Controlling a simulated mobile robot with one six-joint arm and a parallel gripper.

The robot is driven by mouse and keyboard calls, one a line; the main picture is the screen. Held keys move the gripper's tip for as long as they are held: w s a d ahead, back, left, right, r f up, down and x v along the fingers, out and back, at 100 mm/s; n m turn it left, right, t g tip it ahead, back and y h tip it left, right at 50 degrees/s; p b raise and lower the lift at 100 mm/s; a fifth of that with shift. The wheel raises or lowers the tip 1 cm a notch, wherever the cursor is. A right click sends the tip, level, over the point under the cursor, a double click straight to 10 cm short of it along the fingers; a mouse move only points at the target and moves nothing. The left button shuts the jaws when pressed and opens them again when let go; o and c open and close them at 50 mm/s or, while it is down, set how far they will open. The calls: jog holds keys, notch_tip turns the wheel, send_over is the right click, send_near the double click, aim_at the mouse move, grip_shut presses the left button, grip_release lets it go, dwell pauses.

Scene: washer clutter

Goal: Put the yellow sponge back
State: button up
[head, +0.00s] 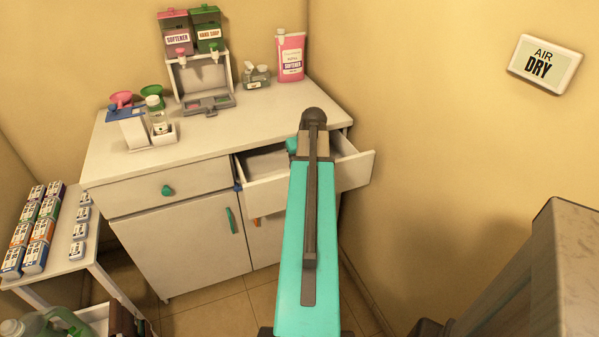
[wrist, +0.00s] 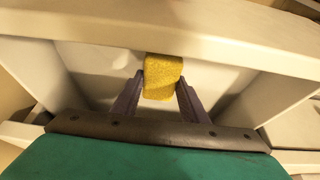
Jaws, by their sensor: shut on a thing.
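The yellow sponge (wrist: 162,75) is between the two fingers of my gripper (wrist: 160,90) in the wrist view. My gripper is shut on it. The sponge is over the inside of the open drawer (wrist: 215,80), close to the drawer's wall at the top of that view. I cannot tell whether the sponge touches the drawer floor. In the head view my arm reaches over the open right drawer (head: 354,172), and it hides the sponge and the fingers.
The white counter (head: 225,130) holds softener and hand soap dispensers (head: 192,38), a pink softener bottle (head: 290,57) and a bottle caddy (head: 164,134). A side table (head: 95,250) with several small boxes stands at left. A wall is close on the right.

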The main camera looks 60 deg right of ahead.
jog(key=shift+f, duration=1.85)
jog(key=shift+f, duration=0.15)
jog(key=o, duration=1.2)
jog(key=shift+v, duration=6.15)
jog(key=shift+w, duration=0.1)
